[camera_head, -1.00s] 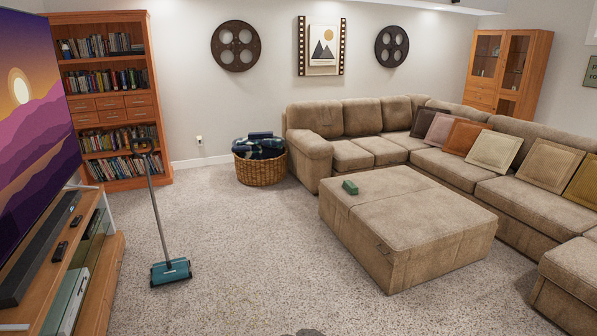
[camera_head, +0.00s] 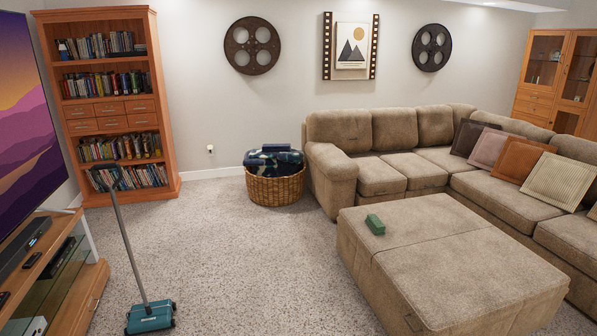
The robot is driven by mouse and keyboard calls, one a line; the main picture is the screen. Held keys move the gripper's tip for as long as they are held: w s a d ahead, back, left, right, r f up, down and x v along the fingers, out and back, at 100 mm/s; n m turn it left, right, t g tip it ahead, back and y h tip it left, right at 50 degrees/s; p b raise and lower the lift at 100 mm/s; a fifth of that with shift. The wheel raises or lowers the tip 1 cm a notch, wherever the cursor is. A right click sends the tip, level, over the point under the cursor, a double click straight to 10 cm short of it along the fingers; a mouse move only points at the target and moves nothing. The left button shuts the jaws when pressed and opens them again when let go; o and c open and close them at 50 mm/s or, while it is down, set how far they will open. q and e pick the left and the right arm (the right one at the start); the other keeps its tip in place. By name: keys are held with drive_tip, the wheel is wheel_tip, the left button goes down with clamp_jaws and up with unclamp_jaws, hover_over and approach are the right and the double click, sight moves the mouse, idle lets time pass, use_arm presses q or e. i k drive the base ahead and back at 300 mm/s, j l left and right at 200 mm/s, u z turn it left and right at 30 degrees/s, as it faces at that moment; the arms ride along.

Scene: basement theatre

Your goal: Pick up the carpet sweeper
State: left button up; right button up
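The carpet sweeper (camera_head: 150,316) stands on the carpet at the lower left in the head view. It has a teal, flat head and a long grey handle (camera_head: 128,240) that leans up and to the left. The dark grip (camera_head: 102,179) at the handle's top overlaps the lower shelves of the bookcase in the picture. The sweeper stands apart from the TV stand, on its right. Neither of my grippers shows in the view.
The TV stand (camera_head: 88,283) with the television (camera_head: 28,130) is at the left. The bookcase (camera_head: 163,100) and a wicker basket (camera_head: 276,190) stand at the back wall. A large ottoman (camera_head: 450,270) and sectional sofa (camera_head: 335,172) fill the right. Open carpet (camera_head: 240,260) lies between.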

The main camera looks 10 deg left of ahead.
sight(147, 317)
drive_tip(key=i+j+u, duration=0.2)
drive_tip(key=i+u, duration=0.55)
drive_tip(key=i, duration=0.15)
drive_tip(key=i+u, duration=0.4)
drive_tip(key=i+l+u, duration=0.35)
drive_tip(key=i, duration=0.2)
